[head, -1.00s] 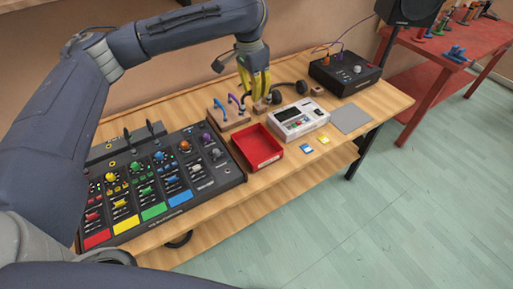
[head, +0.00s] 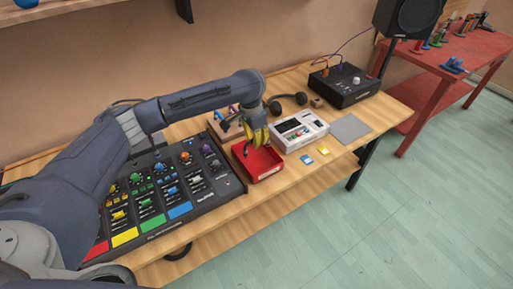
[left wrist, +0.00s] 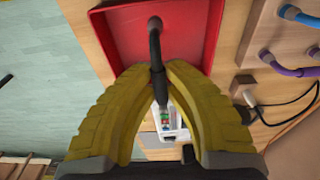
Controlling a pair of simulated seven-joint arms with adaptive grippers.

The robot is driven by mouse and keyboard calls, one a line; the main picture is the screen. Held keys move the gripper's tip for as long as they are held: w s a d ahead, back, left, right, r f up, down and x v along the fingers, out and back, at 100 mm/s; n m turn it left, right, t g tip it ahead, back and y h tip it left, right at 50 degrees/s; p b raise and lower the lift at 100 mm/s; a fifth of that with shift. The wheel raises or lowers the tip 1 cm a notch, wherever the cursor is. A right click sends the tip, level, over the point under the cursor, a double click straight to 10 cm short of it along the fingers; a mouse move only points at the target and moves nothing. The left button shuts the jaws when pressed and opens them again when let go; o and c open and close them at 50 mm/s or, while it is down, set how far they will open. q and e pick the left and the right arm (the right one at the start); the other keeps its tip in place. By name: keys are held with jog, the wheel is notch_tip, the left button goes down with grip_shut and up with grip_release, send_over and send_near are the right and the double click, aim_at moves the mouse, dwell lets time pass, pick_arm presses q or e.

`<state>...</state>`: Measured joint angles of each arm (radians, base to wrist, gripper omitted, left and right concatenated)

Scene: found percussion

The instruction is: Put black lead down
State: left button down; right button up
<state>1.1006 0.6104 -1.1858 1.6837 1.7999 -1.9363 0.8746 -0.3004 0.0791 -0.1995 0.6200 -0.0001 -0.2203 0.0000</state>
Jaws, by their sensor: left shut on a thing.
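My left gripper (head: 256,135) is shut on the black lead (left wrist: 155,50), a short dark cable with a plug. In the left wrist view the lead sits between the yellow fingertips (left wrist: 158,70), with its curved end in front of the red tray (left wrist: 205,30). In the head view the gripper is over the left part of the red tray (head: 268,174), low near its back wall. I cannot tell whether the lead touches the tray floor. My right gripper is not in view.
A mixer (head: 205,187) with coloured knobs stands left of the tray. A white device (head: 305,139) stands to its right, with headphones (head: 296,98) behind. Blue and purple leads (left wrist: 292,68) stand in a wooden rack (left wrist: 270,50).

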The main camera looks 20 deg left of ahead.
pick_arm(q)
jog(key=shift+f, duration=2)
jog(key=shift+f, duration=0.15)
jog(key=c, duration=1.5)
grip_release()
jog(key=r, duration=0.8)
jog(key=s+a+r, duration=0.1)
jog(key=r, duration=0.3)
jog(key=shift+r, duration=0.15)
